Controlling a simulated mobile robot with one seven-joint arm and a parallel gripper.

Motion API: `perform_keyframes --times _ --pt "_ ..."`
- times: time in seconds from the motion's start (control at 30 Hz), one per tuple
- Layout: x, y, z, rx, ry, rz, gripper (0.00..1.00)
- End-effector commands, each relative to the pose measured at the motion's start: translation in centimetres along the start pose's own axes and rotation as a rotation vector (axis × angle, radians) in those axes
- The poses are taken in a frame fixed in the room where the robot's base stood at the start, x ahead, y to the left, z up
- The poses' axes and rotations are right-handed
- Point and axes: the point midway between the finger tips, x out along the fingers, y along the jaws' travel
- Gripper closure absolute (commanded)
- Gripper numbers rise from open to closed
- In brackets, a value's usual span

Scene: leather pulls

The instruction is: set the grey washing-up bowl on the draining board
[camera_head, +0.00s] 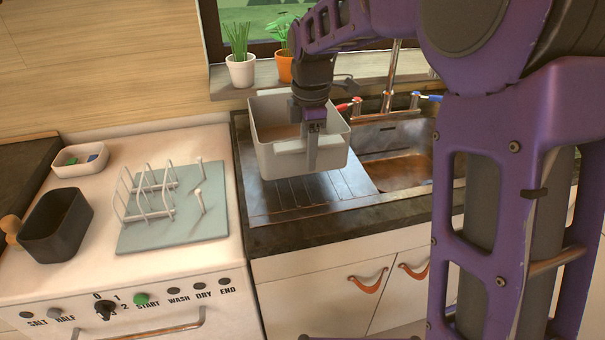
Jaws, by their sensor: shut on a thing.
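The grey washing-up bowl (276,160) is an open, roughly rectangular tub, upright or nearly so, in the middle of the head view. It is over the ridged metal draining board (285,204), left of the sink basin. Whether its base touches the board or hangs just above it, I cannot tell. My gripper (312,150) is at the bowl's near wall, pointing down, and is shut on it. The fingers cover part of that wall. The bowl's base and the board beneath it are hidden.
The sink basin (395,172) and tap (390,85) are to the right. A dish rack (150,195) on a pale mat, a black tub (55,228) and a small white tray (80,160) stand on the white appliance at left. Two potted plants (241,70) (284,68) line the sill behind.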

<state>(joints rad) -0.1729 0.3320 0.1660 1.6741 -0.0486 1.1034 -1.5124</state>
Motion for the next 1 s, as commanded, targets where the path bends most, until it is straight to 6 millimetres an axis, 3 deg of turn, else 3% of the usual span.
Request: perform_keyframes --times 0.5,0.93,0.97,1.0 --pt "7.0 -0.2 0.1 -0.001 0.000 0.000 1.00" --pt "7.7 -0.2 0.1 0.000 0.000 0.002 1.00" --pt "7.8 -0.3 0.1 0.000 0.000 0.001 0.54" --pt "7.7 -0.2 0.1 0.000 0.000 0.001 0.47"
